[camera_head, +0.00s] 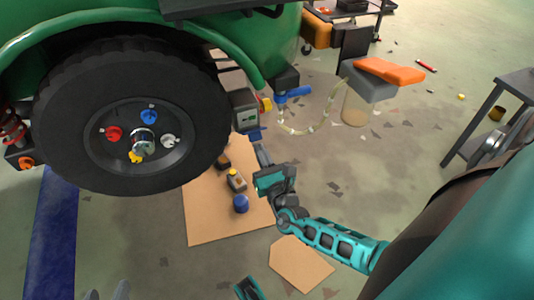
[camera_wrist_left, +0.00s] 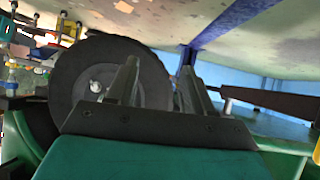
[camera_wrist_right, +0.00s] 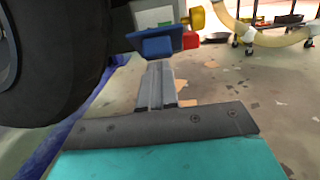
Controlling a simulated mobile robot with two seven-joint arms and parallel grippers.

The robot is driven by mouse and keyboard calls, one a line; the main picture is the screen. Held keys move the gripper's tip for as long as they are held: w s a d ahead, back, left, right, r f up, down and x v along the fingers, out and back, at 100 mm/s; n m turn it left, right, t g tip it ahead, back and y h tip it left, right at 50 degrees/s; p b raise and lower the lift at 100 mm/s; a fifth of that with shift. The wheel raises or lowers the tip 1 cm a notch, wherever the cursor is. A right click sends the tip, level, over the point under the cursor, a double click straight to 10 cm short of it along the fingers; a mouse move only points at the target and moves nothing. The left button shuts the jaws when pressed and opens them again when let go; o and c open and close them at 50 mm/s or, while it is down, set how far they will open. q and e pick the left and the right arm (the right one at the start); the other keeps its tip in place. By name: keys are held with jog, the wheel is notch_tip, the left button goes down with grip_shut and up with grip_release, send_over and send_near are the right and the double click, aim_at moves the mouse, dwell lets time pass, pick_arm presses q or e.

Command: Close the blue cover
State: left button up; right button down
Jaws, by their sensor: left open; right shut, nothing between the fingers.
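The blue cover (camera_head: 255,134) is a small flap at the lower edge of a grey box (camera_head: 245,112) hanging beside the wheel. It sticks outward, and in the right wrist view the cover (camera_wrist_right: 158,42) is tilted just beyond my fingertips. My right gripper (camera_head: 260,150) is shut and empty, just below the cover; its fingers (camera_wrist_right: 158,75) point at the cover's underside. I cannot tell whether they touch. My left gripper (camera_head: 106,294) is at the bottom edge of the head view, far from the cover. In the left wrist view it (camera_wrist_left: 158,85) is open and empty.
A large black wheel (camera_head: 60,130) under a green body stands left of the box. A blue-handled valve (camera_head: 293,92) with a hose is right of it. Cardboard (camera_head: 210,215) with small items, including a blue cap (camera_head: 240,203), lies below. Open floor is to the right.

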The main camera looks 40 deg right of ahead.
jog(key=shift+w+r, duration=0.1)
jog(key=shift+r, duration=0.1)
dwell(0.3)
